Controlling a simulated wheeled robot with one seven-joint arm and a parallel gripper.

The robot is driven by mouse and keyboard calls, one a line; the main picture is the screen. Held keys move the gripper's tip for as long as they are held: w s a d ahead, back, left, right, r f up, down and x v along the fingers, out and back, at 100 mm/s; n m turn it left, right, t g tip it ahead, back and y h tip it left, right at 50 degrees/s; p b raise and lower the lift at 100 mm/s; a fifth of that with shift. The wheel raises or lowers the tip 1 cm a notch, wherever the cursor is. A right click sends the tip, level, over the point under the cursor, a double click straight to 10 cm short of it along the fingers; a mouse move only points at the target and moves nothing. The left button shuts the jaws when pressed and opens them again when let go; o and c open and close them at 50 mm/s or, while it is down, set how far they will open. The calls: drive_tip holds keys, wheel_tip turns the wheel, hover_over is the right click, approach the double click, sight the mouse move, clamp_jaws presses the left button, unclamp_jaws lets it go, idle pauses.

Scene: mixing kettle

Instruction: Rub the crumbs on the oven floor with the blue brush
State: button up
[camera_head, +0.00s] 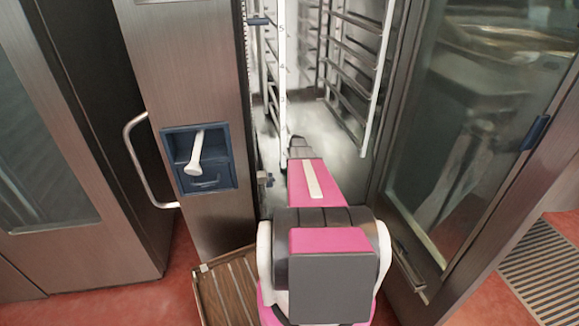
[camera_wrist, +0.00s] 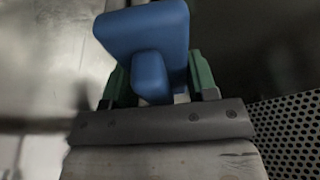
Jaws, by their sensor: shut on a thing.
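My gripper (camera_wrist: 160,82) has its green fingers on both sides of the blue brush (camera_wrist: 145,30) and is shut on it. The brush's broad blue block and a smaller blue part show in the wrist view; its bristles are hidden. In the head view my arm reaches through the open oven doorway, low over the pale oven floor (camera_head: 335,135). The gripper and brush cannot be made out there. A pale metal surface (camera_wrist: 45,65) fills the left of the wrist view. I cannot tell whether the brush touches the floor. No crumbs can be made out.
Wire rack rails (camera_head: 350,75) line the oven's inside, and a pale upright scale strip (camera_head: 282,70) stands at the doorway. The glass oven door (camera_head: 470,110) is open at the right. A control column (camera_head: 190,60) borders the left. A perforated panel (camera_wrist: 290,135) is close at the wrist's right.

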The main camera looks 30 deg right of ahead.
drive_tip(key=shift+s+d+r, duration=0.1)
drive_tip(key=shift+s+d, duration=0.15)
drive_tip(key=shift+d, duration=0.65)
drive_tip(key=shift+s+d, duration=0.25)
drive_tip(key=shift+d, duration=0.65)
drive_tip(key=shift+s+d+f, duration=0.1)
drive_tip(key=shift+s+d, duration=0.25)
drive_tip(key=shift+d, duration=0.9)
drive_tip(key=shift+s+d+f, duration=0.1)
drive_tip(key=shift+s+d, duration=0.2)
drive_tip(key=shift+d, duration=0.95)
drive_tip(key=shift+s+d, duration=0.35)
drive_tip(key=shift+d, duration=0.9)
drive_tip(key=shift+s+d+r, duration=0.1)
drive_tip(key=shift+s+d, duration=0.15)
drive_tip(key=shift+d, duration=0.65)
drive_tip(key=shift+s+d, duration=0.2)
drive_tip(key=shift+d, duration=0.7)
wheel_tip(320, 180, up, 6)
drive_tip(key=shift+r, duration=0.15)
wheel_tip(320, 180, up, 3)
drive_tip(key=shift+f, duration=0.1)
